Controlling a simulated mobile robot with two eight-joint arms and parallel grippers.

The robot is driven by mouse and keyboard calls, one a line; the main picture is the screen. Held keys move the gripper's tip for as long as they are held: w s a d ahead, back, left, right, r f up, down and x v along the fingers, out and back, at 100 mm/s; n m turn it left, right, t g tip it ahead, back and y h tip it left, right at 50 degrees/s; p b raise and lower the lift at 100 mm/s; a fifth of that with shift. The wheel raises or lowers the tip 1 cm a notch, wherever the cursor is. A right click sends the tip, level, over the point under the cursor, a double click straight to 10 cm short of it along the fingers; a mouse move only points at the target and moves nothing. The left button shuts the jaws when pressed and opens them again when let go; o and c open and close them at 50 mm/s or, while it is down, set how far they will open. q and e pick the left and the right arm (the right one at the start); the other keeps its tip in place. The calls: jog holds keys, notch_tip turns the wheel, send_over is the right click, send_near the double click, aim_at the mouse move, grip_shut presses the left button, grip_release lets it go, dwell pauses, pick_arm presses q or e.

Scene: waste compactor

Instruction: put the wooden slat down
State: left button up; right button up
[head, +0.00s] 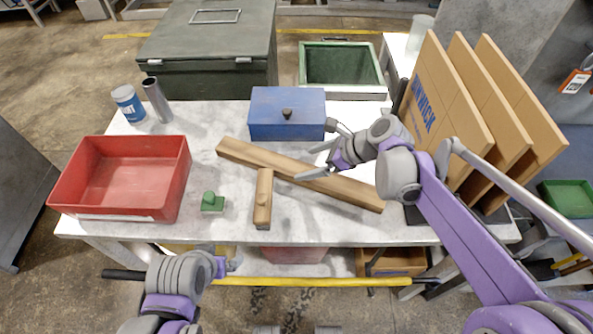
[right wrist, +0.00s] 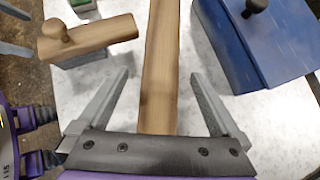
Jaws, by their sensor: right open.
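The wooden slat (head: 343,187) is a long light-brown bar lying diagonally on the white table, from behind the small wooden block to the front right. In the right wrist view the slat (right wrist: 160,70) runs between the two spread fingers. My right gripper (head: 308,162) is open over the slat, with a gap on both sides in the right wrist view (right wrist: 157,90). My left gripper (head: 226,265) is low at the table's front edge, away from the slat; its jaws are too small to judge.
A blue box with a knob (head: 270,130) stands just behind the slat. A wooden block with a knob (head: 263,200) and a green knobbed piece (head: 213,207) are in front. A red bin (head: 75,180) is at left, cardboard sheets (head: 440,105) at right. Bare table (head: 330,222) lies front right.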

aim_at(297, 168)
jog(key=shift+d+f+x, duration=0.15)
jog(key=shift+x, duration=1.4)
jog(key=shift+d+f+x, duration=0.15)
jog(key=shift+x, duration=1.45)
grip_shut()
